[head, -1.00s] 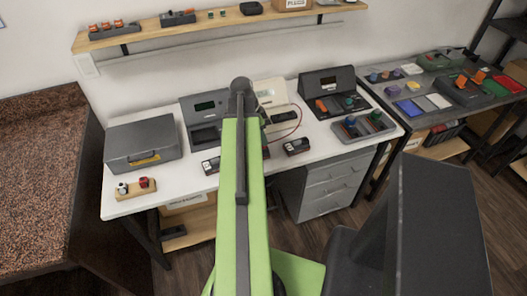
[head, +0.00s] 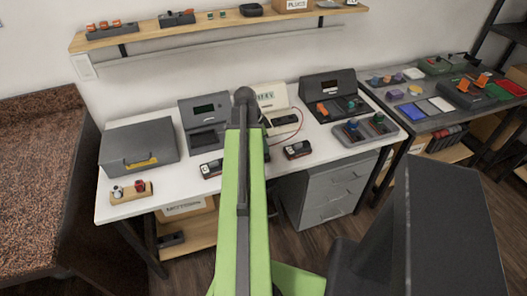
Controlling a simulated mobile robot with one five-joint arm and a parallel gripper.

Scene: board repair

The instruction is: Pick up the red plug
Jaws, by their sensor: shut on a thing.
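A small red plug-like piece (head: 140,187) stands on a small wooden block (head: 124,197) at the left front of the white bench, beside a grey-white piece (head: 117,191). I cannot tell for sure that it is the red plug. My green arm reaches up the middle of the picture, over the bench. My gripper is hidden behind the end of the arm, so neither its fingers nor anything in them shows.
A grey case (head: 140,147) stands behind the wooden block. Grey devices (head: 206,123), two small black-and-red units (head: 297,149) and a dark panel (head: 331,96) crowd the white bench (head: 160,205). A shelf (head: 215,24) runs above. The bench's front left is mostly clear.

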